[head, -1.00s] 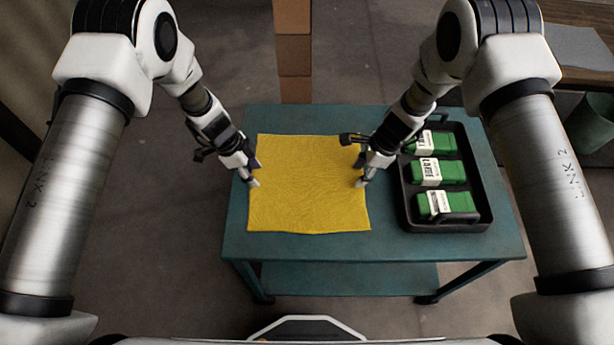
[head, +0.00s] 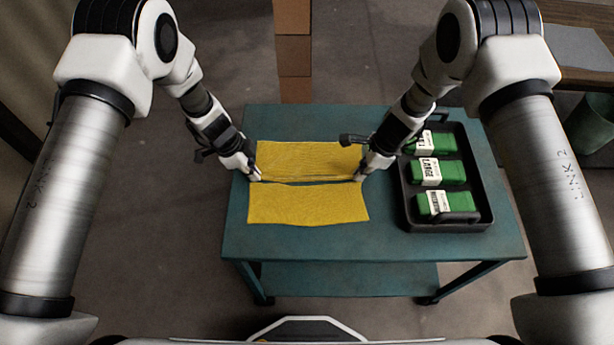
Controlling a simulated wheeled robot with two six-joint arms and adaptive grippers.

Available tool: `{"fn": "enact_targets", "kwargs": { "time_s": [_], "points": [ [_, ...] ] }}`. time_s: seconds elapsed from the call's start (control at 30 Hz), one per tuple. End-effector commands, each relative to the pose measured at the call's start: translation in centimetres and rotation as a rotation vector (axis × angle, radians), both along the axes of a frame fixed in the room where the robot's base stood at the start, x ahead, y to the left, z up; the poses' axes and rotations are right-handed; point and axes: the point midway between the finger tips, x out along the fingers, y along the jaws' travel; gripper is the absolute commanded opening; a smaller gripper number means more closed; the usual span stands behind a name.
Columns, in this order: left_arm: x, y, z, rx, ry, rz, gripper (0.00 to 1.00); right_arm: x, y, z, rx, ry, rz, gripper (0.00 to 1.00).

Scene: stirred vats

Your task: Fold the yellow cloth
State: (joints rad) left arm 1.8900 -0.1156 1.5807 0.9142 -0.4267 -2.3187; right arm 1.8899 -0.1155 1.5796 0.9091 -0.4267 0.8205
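The yellow cloth (head: 307,204) lies on the teal table, with a raised crosswise ridge along its middle that splits it into a far half and a near half. My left gripper (head: 256,176) is at the left end of this ridge, with its fingers closed together on the cloth's edge. My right gripper (head: 359,176) is at the right end, also closed on the edge. The fingertips are small in this view, and the cloth between them is partly hidden.
A black tray (head: 408,213) holding green labelled boxes (head: 446,204) stands on the table (head: 300,246) just right of my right gripper. The table is bare in front of the cloth. A brown stacked column (head: 293,55) stands behind the table.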

Motion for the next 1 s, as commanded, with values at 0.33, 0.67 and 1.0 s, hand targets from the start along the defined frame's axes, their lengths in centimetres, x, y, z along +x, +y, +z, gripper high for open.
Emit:
{"fn": "enact_targets", "kwargs": {
  "time_s": [0.33, 0.67, 1.0],
  "points": [
    [-0.2, 0.0, -0.3, 0.001, 0.004, 0.0, 0.0, -0.2, 0.0, -0.3, 0.0, 0.005, 0.001, 0.0],
    [-0.2, 0.0, -0.3, 0.001, 0.005, -0.001, 0.0, -0.2, 0.0, -0.3, 0.0, 0.005, 0.001, 0.0],
    [-0.1, 0.0, 2.2, 0.0, 0.003, 0.0, 0.0, -0.1, 0.0, 2.2, 0.0, 0.003, 0.001, 0.0]
  ]
}}
